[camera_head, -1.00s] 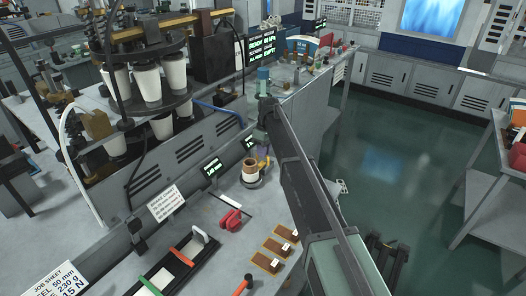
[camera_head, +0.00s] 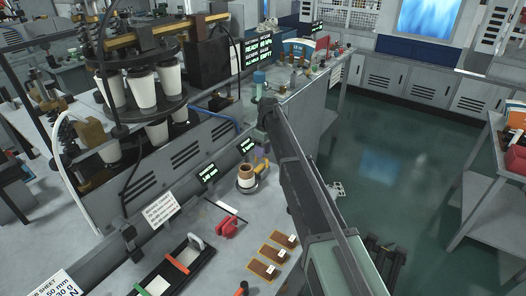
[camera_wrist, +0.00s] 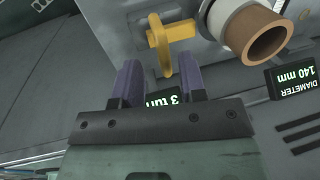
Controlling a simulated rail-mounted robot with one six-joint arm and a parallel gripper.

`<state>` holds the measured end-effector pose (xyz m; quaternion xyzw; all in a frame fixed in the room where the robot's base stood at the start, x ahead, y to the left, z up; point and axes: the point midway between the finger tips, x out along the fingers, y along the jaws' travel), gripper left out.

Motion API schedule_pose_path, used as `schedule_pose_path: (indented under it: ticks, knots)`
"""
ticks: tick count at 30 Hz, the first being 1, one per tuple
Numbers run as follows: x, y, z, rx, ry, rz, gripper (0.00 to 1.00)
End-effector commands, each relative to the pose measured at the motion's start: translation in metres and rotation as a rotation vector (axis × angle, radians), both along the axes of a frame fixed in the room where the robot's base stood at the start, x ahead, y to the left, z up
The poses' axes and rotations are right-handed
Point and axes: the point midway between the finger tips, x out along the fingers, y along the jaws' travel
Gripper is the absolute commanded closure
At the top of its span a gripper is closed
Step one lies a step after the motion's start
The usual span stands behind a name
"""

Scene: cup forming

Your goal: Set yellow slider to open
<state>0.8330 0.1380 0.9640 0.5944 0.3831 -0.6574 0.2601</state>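A yellow part with a rounded, handle-like end (camera_wrist: 164,40) stands on a grey metal surface in the wrist view, ahead of my fingers. I cannot tell for sure whether it is the yellow slider. In the head view a yellow piece (camera_head: 262,168) sits just right of a brown-and-white cup (camera_head: 246,173). My gripper (camera_wrist: 160,78) is open, with two purple fingers apart and nothing between them. The yellow part is just beyond the fingertips, apart from them as far as I can see. In the head view my arm hides most of the gripper.
The cup's open brown end (camera_wrist: 268,40) is close on the right in the wrist view. A display reading "DIAMETER 140 mm" (camera_wrist: 293,82) is below it. Red clamp-like part (camera_head: 227,227), brown tiles (camera_head: 271,256) and a black tray (camera_head: 180,262) lie on the bench.

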Motion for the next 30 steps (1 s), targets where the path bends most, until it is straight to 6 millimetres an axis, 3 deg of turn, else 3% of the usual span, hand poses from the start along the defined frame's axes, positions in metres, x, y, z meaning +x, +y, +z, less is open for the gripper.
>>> schedule_pose_path:
  ticks: [9,12,24,27,28,30]
  knots:
    - [0.012,-0.008,0.081,-0.001,-0.001,-0.001,0.62]
    - [0.015,-0.011,0.097,-0.001,-0.001,-0.002,0.62]
    - [0.016,-0.012,0.098,-0.002,0.0,-0.006,0.62]
    - [0.017,-0.013,0.098,-0.017,0.001,-0.095,0.62]
    - [0.009,-0.015,0.098,-0.03,-0.002,-0.151,0.62]
    - [-0.043,-0.026,0.097,-0.065,-0.014,-0.308,0.62]
